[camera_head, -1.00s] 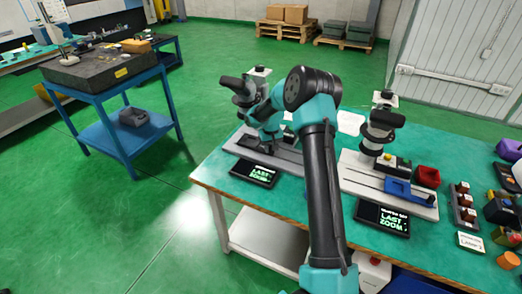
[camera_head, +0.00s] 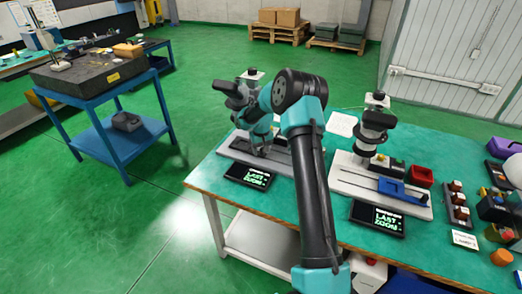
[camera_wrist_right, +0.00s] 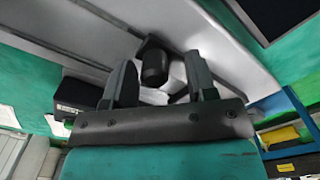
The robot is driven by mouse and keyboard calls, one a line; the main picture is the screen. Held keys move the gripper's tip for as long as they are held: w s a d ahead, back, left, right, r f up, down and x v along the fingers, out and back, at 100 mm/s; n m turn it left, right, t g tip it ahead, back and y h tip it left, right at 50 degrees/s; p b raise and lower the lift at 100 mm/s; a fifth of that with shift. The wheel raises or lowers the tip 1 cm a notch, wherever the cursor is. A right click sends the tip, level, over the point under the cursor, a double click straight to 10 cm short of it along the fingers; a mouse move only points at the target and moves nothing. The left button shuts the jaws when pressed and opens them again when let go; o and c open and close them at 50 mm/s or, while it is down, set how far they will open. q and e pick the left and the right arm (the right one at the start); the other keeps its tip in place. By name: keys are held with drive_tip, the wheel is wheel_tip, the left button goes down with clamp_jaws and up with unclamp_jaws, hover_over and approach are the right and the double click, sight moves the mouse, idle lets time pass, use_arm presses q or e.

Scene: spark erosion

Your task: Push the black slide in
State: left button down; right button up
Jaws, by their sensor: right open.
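My right arm reaches over the left station, and my right gripper (camera_head: 262,150) is low over that station's grey base (camera_head: 233,152). In the right wrist view the gripper (camera_wrist_right: 158,72) is open, its two dark fingers apart. A black rounded part (camera_wrist_right: 154,64) shows between and beyond the fingertips, above the pale grey base (camera_wrist_right: 230,45). It may be the black slide; I cannot tell whether the fingers touch it. In the head view my arm hides the slide. My left gripper is not in view.
A dark display (camera_head: 249,176) lies in front of the left station. The right station has a blue slide (camera_head: 391,187), a red box (camera_head: 420,176) and its own display (camera_head: 378,217). Several small items crowd the table's right end. A blue cart (camera_head: 105,140) stands apart on the left.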

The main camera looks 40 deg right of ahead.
drive_tip(key=shift+r, duration=0.6)
drive_tip(key=shift+s+a+r, duration=0.1)
drive_tip(key=shift+a+r, duration=0.05)
drive_tip(key=shift+r, duration=0.5)
drive_tip(key=shift+s+a+r, duration=0.1)
drive_tip(key=shift+r, duration=0.5)
drive_tip(key=s+a, duration=0.3)
drive_tip(key=s+a+r, duration=0.1)
drive_tip(key=s+a, duration=0.6)
drive_tip(key=a, duration=0.1)
drive_tip(key=shift+s+r, duration=0.15)
drive_tip(key=shift+s, duration=0.2)
